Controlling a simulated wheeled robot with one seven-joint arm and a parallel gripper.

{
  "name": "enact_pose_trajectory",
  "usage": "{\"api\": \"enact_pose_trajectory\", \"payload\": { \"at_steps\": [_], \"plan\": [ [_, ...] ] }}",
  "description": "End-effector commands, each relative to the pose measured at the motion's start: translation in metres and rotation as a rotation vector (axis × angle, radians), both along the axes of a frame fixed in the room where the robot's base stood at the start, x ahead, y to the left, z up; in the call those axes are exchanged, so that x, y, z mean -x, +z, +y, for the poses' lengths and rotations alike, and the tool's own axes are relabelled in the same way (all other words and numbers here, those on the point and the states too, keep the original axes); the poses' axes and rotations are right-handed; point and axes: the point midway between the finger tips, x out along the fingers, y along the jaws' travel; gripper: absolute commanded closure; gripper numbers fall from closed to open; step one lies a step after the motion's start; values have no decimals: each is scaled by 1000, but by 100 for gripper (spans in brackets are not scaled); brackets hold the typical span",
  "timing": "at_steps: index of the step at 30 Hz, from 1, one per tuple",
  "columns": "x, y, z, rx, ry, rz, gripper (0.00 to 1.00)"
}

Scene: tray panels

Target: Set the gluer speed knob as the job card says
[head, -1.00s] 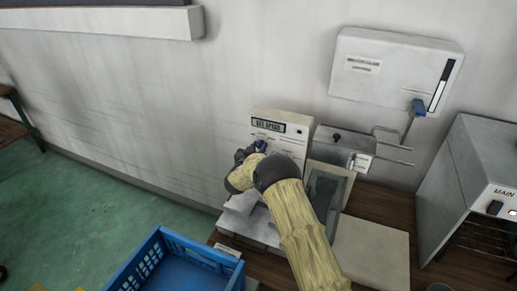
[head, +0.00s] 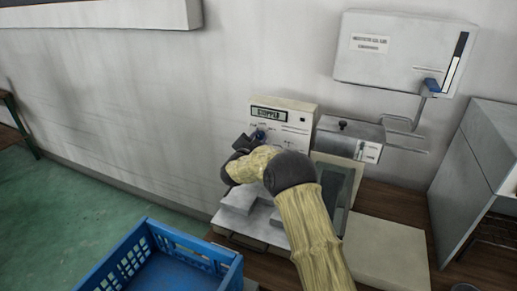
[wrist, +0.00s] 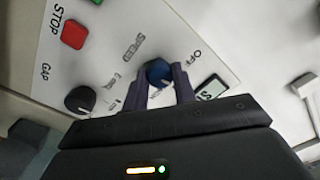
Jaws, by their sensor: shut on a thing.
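The gluer panel (head: 295,112) stands upright against the wall, with a small display (head: 270,114) that seems to read STOPPED. The blue speed knob (wrist: 158,72) is next to the word SPEED in the wrist view. My gripper (wrist: 162,85) is shut on this knob, one dark finger on each side. The knob's pointer and part of its scale are hidden or too small to read. In the head view my gripper (head: 252,139) is at the panel's lower left. I cannot make out a job card for certain.
A black GAP knob (wrist: 80,99) and a red STOP button (wrist: 74,34) are close by on the panel. A blue crate (head: 130,252) is at the front left. A wall box (head: 400,55) with a blue-tipped lever (head: 430,86) hangs at the upper right.

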Motion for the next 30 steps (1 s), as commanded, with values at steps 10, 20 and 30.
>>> {"api": "enact_pose_trajectory", "payload": {
  "at_steps": [10, 20, 30],
  "plan": [
    [0, -2, 0, -117, -1, -47, 96],
    [0, -1, -1, -126, -1, -50, 96],
    [0, -1, 0, -125, -1, -50, 51]
  ]
}}
